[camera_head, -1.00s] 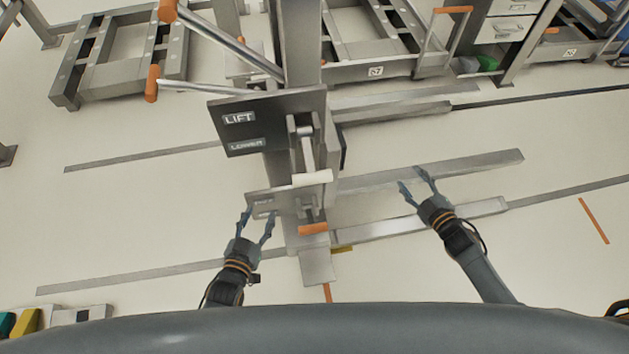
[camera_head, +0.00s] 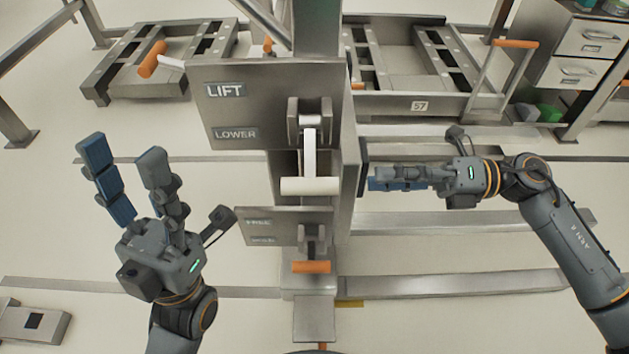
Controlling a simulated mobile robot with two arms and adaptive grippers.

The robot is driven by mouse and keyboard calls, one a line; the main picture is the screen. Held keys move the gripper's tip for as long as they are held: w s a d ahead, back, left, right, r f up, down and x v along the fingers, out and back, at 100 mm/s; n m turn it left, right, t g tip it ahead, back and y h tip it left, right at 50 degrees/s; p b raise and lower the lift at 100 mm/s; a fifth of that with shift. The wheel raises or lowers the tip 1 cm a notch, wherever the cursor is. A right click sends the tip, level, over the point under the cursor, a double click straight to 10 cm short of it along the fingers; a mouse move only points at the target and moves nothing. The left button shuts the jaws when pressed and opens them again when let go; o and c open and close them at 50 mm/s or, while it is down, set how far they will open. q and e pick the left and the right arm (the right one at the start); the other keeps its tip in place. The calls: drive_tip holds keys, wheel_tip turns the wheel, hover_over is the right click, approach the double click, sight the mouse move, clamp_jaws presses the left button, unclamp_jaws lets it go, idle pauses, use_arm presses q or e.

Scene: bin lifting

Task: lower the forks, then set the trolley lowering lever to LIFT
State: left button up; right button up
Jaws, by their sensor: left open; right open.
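The trolley's grey lever plate (camera_head: 236,101) bears LIFT above LOWER. A lower plate (camera_head: 262,227) marked FREE carries an orange-handled lever (camera_head: 311,267), also pointing down. The forks (camera_head: 450,220) stretch to the right of the column low over the floor; I cannot tell their exact height. My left gripper (camera_head: 123,155) is open and empty, left of the plates, fingers up. My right gripper (camera_head: 376,178) is open, seen edge-on, just right of the column and apart from the white handle.
The steel column (camera_head: 317,35) rises behind the plates. An orange-ended bar (camera_head: 152,60) sticks out at upper left. Steel frames stand behind, one numbered 57 (camera_head: 420,106). A drawer cabinet (camera_head: 590,40) stands at upper right.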

sight(316, 179)
drive_tip(key=a+b, duration=0.1)
drive_tip(key=a, duration=1)
drive_tip(key=shift+a+b, duration=0.25)
drive_tip(key=shift+b, duration=0.05)
drive_tip(key=shift+c, duration=0.4)
clamp_jaws()
